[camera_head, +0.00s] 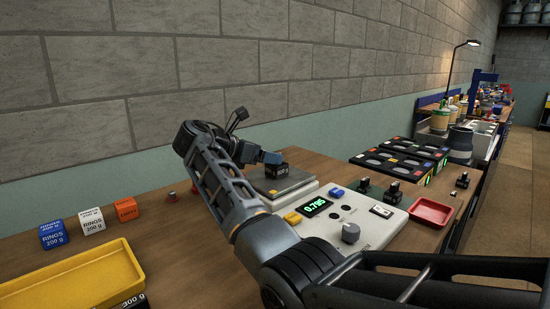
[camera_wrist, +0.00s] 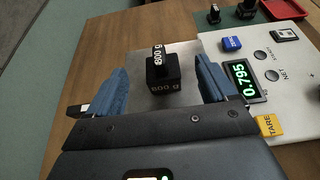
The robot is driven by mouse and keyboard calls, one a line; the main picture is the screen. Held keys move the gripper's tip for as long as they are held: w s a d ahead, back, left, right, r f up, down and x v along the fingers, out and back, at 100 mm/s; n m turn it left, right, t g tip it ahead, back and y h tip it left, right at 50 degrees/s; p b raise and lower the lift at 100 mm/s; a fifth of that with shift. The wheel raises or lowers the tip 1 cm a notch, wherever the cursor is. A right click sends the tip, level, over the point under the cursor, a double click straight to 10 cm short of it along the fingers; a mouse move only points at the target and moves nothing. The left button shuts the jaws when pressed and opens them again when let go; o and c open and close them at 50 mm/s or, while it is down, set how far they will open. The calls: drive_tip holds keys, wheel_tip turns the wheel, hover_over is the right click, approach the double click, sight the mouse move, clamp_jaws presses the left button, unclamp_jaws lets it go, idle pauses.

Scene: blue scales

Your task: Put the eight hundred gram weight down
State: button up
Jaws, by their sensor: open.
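The eight hundred gram weight (camera_wrist: 163,73) is a black block with a knob, marked "800 g" in white. It stands upright on the metal pan (camera_wrist: 185,103) of the scale. It also shows on the pan in the head view (camera_head: 276,170). The scale's green display (camera_head: 316,207) reads 0.795, and it shows in the wrist view (camera_wrist: 250,82) too. My gripper (camera_wrist: 163,88) is open, with its blue fingers apart on either side of the weight. In the wrist view I see gaps between the weight and both fingers.
Ring boxes (camera_head: 92,221) and a yellow tray (camera_head: 72,278) are at the left. A red tray (camera_head: 431,212) and small dark weights (camera_head: 394,191) are right of the scale. Black panels with round plates (camera_head: 380,163) lie behind. A wall runs along the back.

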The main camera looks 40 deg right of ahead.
drive_tip(key=shift+v, duration=2.3)
